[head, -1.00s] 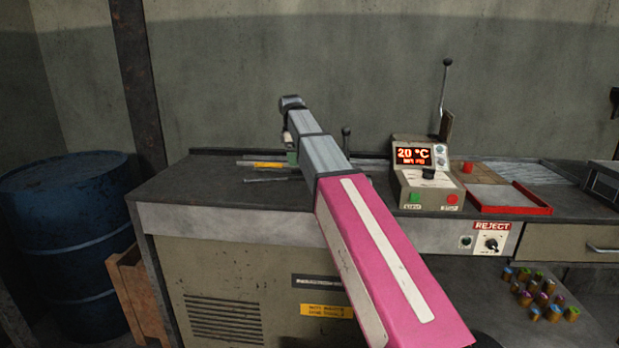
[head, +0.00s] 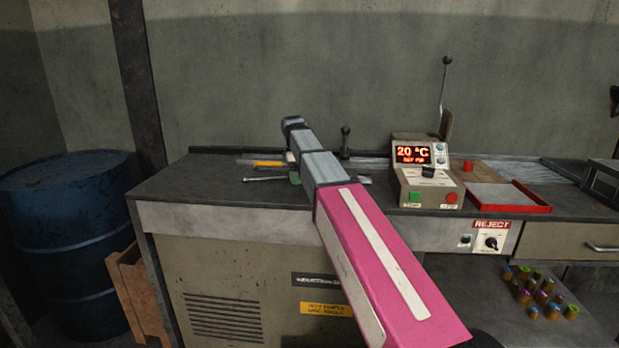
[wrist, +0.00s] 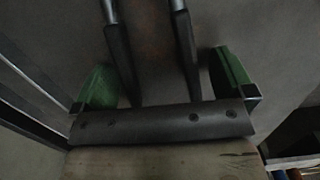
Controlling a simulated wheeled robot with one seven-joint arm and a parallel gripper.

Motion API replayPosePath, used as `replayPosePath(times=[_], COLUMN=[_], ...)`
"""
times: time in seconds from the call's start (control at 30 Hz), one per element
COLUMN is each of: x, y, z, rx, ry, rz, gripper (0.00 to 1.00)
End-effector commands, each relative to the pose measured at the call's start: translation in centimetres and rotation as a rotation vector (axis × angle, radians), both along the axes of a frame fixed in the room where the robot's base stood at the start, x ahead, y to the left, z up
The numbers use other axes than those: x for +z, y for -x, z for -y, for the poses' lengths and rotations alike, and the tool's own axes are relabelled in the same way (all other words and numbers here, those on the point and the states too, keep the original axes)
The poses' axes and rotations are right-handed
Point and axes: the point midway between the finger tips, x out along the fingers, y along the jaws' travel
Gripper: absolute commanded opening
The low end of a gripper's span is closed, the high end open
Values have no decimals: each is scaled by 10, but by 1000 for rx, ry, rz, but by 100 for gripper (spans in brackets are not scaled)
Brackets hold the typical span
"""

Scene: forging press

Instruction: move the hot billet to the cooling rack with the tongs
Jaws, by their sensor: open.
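My gripper (wrist: 166,78) is open, with a green finger at each side in the wrist view. Two dark grips with bright metal shafts, which look like the tongs (wrist: 121,55), lie between the fingers. I cannot tell whether the fingers touch them. In the head view my gripper (head: 295,172) is low over the left part of the bench, mostly hidden behind my arm. A thin silver rod (head: 264,179) reaches left from it, perhaps part of the tongs. I cannot make out a hot billet or clearly identify the cooling rack.
A control box (head: 428,180) reading 20 °C and a red-rimmed tray (head: 512,209) stand to the right on the bench (head: 185,184). A blue drum (head: 70,230) stands left. Several coloured cylinders (head: 541,292) sit on a low surface.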

Motion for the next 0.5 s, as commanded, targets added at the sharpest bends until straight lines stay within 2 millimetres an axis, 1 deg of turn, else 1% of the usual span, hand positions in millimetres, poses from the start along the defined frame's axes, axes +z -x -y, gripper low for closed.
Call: replayPosePath(times=[0.03, 0.07, 0.1, 0.17, 0.2, 0.27, 0.3, 0.37, 0.5], x=[0, 0, 0, 0, 0, 0, 0, 0, 1], y=[0, 0, 0, 0, 0, 0, 0, 0, 0], z=[0, 0, 0, 0, 0, 0, 0, 0, 0], rx=[0, 0, 0, 0, 0, 0, 0, 0, 0], ry=[0, 0, 0, 0, 0, 0, 0, 0, 1], rz=[0, 0, 0, 0, 0, 0, 0, 0, 0], gripper=[100, 97, 84, 64, 51, 32, 19, 0, 0])
